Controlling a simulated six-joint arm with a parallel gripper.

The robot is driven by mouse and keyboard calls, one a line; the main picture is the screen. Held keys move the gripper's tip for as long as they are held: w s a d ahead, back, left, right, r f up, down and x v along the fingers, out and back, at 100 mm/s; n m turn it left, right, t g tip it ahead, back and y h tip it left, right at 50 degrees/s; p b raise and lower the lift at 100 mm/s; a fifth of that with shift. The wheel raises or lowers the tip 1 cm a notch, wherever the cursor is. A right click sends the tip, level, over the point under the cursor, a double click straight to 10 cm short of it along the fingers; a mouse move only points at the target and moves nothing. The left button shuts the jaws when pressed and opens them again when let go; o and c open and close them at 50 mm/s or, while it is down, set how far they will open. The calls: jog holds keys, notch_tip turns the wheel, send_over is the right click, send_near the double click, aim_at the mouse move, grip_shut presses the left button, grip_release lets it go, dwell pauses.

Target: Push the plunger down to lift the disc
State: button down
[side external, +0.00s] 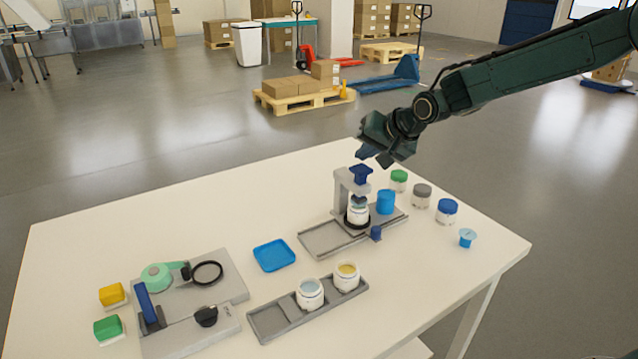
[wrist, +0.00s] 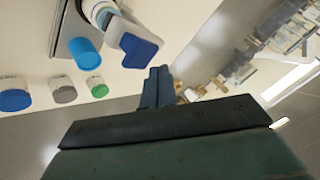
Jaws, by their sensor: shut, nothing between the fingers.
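The filling stand (side external: 341,196) is a grey press on a grey base near the right of the table. The plunger's blue head (side external: 361,173) sits on top of it; the same blue head (wrist: 138,48) shows in the wrist view. A white jar (side external: 358,213) stands upright under the press, with a dark ring around its lower part. I cannot make out the disc; it may be hidden by the stand or jar. My gripper (side external: 369,153) is just above the plunger head, apart from it. Its fingers (wrist: 158,78) are closed together with nothing between them.
A blue cup (side external: 386,202) stands right beside the stand. Jars with green (side external: 398,177), grey (side external: 422,192) and blue (side external: 447,208) lids stand further right. Two open jars sit on a grey tray (side external: 268,322) in front. A blue tray (side external: 274,255) lies left.

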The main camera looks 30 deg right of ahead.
notch_tip(320, 180, up, 6)
jog(key=shift+f, duration=0.1)
dwell(0.6)
dwell(0.6)
jog(key=s+d+r+n+g, duration=0.1)
jog(key=s+r+n, duration=0.15)
jog(key=s, duration=0.75)
jog(key=s+d+r+n+g, duration=0.1)
jog(key=s+r, duration=0.2)
jog(key=s, duration=0.7)
jog(key=s+f+n, duration=0.2)
jog(key=s, duration=0.8)
jog(key=s+d+f+n+g+h, duration=0.1)
jog(key=s+f+n, duration=0.1)
jog(key=s, duration=0.8)
jog(key=shift+d+f+g, duration=0.25)
jog(key=shift+f+g, duration=0.05)
jog(key=shift+f, duration=0.2)
